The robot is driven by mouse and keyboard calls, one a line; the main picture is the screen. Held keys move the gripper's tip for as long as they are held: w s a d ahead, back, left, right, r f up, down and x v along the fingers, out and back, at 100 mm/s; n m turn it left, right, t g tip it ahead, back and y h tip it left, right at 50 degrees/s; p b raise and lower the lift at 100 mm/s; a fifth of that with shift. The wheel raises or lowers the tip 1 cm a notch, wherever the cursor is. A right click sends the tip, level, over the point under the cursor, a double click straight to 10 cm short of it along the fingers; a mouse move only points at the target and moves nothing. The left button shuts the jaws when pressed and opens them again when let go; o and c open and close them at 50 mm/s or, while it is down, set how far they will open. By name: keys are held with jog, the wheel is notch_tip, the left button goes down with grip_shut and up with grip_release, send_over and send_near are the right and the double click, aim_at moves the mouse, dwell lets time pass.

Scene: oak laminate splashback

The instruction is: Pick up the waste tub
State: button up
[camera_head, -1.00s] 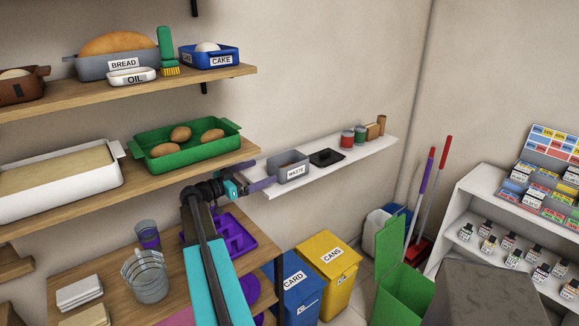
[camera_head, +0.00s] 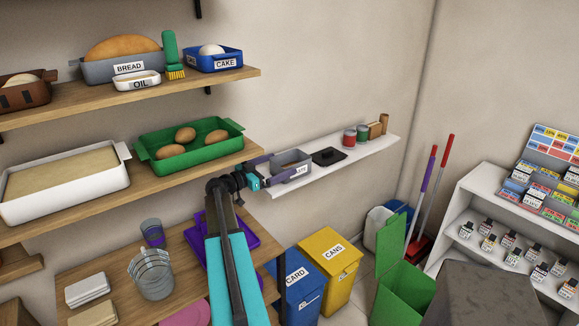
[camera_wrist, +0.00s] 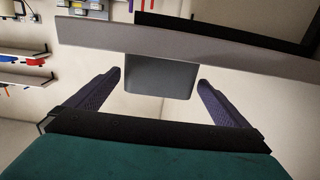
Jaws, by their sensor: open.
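The grey waste tub (camera_head: 292,160) stands on the white wall shelf, its white label partly hidden by my gripper. In the wrist view the grey tub (camera_wrist: 160,77) shows ahead, centred between the fingers, with a broad grey band above it that I cannot identify for certain. My gripper (camera_head: 275,170) is at the tub's near left side, fingers spread towards it. In the wrist view my gripper (camera_wrist: 160,85) is open, with one purple finger on each side and visible gaps to the tub. Nothing is held.
The wooden shelf with a green tray (camera_head: 190,150) is close left of my gripper. Blue and yellow bins (camera_head: 328,262) stand below.

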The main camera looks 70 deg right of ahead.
aim_at(291, 159)
jog(key=shift+s+d, duration=0.3)
jog(key=shift+d, duration=0.15)
jog(key=s+d+p, duration=0.1)
jog(key=d+p, duration=0.1)
jog(key=p, duration=0.1)
jog(key=shift+s+d+r, duration=0.25)
jog(key=shift+s+r, duration=0.1)
jog(key=shift+r, duration=0.05)
jog(key=shift+p+x, duration=0.45)
jog(key=shift+x, duration=0.65)
jog(key=shift+f, duration=0.2)
jog(key=c, duration=1.4)
jog(key=shift+r, duration=0.2)
